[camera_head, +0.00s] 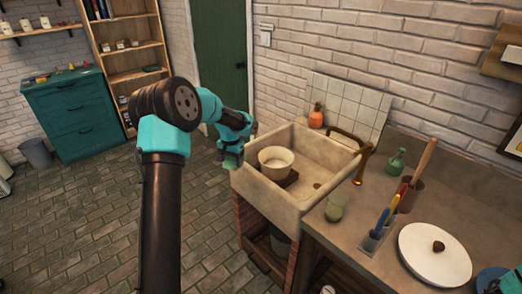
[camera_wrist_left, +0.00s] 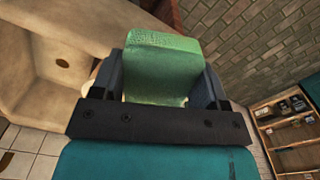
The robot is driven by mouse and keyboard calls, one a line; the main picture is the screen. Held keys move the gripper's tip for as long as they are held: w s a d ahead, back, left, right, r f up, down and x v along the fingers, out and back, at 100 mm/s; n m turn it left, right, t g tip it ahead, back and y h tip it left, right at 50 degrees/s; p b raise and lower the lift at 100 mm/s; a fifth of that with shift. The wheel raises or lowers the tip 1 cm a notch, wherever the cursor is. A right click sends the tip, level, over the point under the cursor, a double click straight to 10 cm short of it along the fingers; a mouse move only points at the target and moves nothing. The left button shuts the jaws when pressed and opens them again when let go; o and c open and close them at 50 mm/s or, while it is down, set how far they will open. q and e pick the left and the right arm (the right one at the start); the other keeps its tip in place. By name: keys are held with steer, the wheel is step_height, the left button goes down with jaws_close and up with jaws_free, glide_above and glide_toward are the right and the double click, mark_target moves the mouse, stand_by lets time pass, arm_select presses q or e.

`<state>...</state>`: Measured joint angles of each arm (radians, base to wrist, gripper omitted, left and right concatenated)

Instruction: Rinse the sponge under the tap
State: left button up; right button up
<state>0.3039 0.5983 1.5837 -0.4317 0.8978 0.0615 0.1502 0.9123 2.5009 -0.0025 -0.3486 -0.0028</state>
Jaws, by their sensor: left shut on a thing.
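My left gripper (camera_head: 232,152) is shut on a green sponge (camera_head: 230,161) beside the left outer edge of the stone sink (camera_head: 262,200). In the left wrist view the sponge (camera_wrist_left: 162,66) sits between the two dark fingers, and the sink (camera_wrist_left: 28,60) with its drain hole lies to the left. The brass tap (camera_head: 364,163) stands at the sink's right side, well apart from the sponge. I cannot see any water running. A patch of teal at the lower right corner of the head view may be my right arm; its gripper does not show.
A cream bowl (camera_head: 276,160) stands in the sink on a dark support. An orange bottle (camera_head: 316,116) is at the sink's back rim.

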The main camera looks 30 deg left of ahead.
arm_select(q)
steer(key=s+a+f+n, duration=0.2)
steer(key=s+a+f, duration=0.1)
steer(key=s+a, duration=0.6)
steer(key=s, duration=0.3)
steer(key=shift+s+f+n, duration=0.3)
steer(key=shift+s, duration=0.05)
steer(key=shift+w, duration=0.1)
